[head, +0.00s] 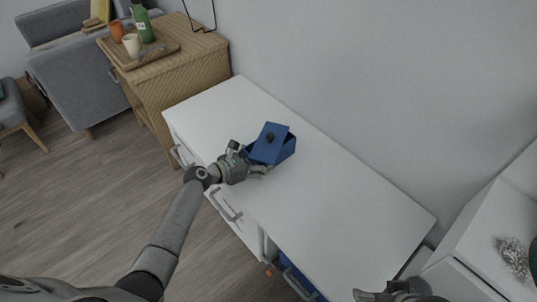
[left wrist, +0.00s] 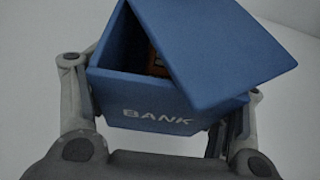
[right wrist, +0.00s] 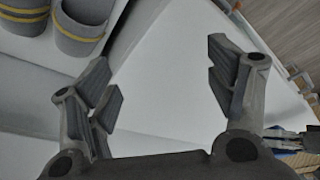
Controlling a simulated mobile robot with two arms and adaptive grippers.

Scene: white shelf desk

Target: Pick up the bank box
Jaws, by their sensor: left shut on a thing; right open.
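The bank box (head: 286,150) is a blue box on or just above the white desk top (head: 340,205); I cannot tell if it touches. In the left wrist view the front of the bank box (left wrist: 150,115) reads "BANK", and a small orange-brown thing shows inside under the tilted lid (left wrist: 215,50). My left gripper (head: 253,161) is shut on the bank box, with fingers at both sides. My right gripper (head: 385,295) is at the bottom right; in the right wrist view its fingers (right wrist: 165,95) are wide apart and empty.
A wicker cabinet (head: 190,70) with a tray (head: 150,55), a green bottle (head: 143,24) and cups stands at the far left. A white unit (head: 490,235) stands at the right. A drawer at the desk's front is partly open, with blue inside (head: 300,282). The desk top is otherwise clear.

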